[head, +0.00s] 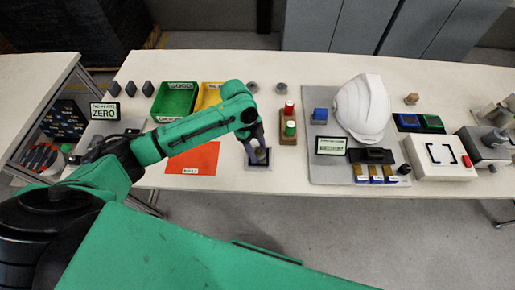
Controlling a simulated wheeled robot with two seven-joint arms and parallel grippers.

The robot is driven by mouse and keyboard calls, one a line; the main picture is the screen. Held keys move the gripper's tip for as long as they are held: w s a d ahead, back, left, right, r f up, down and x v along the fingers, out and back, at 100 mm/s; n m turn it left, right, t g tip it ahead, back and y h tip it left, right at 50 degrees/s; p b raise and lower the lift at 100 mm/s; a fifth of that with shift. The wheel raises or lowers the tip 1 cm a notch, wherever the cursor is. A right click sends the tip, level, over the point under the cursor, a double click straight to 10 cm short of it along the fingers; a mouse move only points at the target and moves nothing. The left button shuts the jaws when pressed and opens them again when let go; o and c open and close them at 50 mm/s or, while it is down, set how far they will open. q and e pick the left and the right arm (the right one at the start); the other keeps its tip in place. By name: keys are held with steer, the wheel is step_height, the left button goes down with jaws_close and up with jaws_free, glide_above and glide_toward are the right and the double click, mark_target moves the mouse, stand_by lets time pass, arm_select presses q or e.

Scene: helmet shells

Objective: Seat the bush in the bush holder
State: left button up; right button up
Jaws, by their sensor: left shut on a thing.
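My left gripper (258,150) reaches down over a small dark square holder (250,162) near the front edge of the table, which looks like the bush holder. The gripper is shut on a small grey piece (260,155), which looks like the bush. The fingers and the wrist partly cover both. I cannot tell whether the piece is inside the holder or just above it. My right gripper is not in view.
An orange-red mat (194,160) lies left of the holder. Green (175,101) and yellow (208,96) bins stand behind the arm. A wooden block with red and green pieces (289,130) is close right. A white helmet shell (363,107) stands on a grey board (323,174) further right.

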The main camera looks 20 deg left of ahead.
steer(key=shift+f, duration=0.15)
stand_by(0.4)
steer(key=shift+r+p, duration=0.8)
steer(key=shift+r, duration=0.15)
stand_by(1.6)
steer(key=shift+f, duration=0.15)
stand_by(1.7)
